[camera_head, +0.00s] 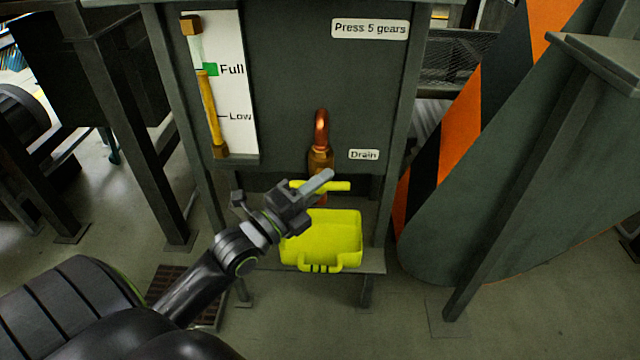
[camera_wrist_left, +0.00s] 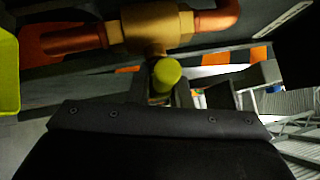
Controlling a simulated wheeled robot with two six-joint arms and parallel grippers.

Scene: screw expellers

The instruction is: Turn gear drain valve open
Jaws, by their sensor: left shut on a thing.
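The drain valve (camera_head: 320,160) is a brass body on a copper pipe, below the grey gear tank. Its yellow handle (camera_head: 338,186) lies level, across the pipe. My left gripper (camera_head: 318,183) is at the handle and shut on it, partly covering it. In the left wrist view the brass valve body (camera_wrist_left: 157,25) shows at the top, with the round yellow end of the handle (camera_wrist_left: 167,72) between the fingers. A yellow tray (camera_head: 348,238) stands under the valve outlet. The right gripper is not in view.
A "Drain" label (camera_head: 364,155) is right of the valve. A sight gauge (camera_head: 209,110) with Full and Low marks is at upper left. The stand's legs flank the tray. An orange and black striped guard (camera_head: 480,110) is at right.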

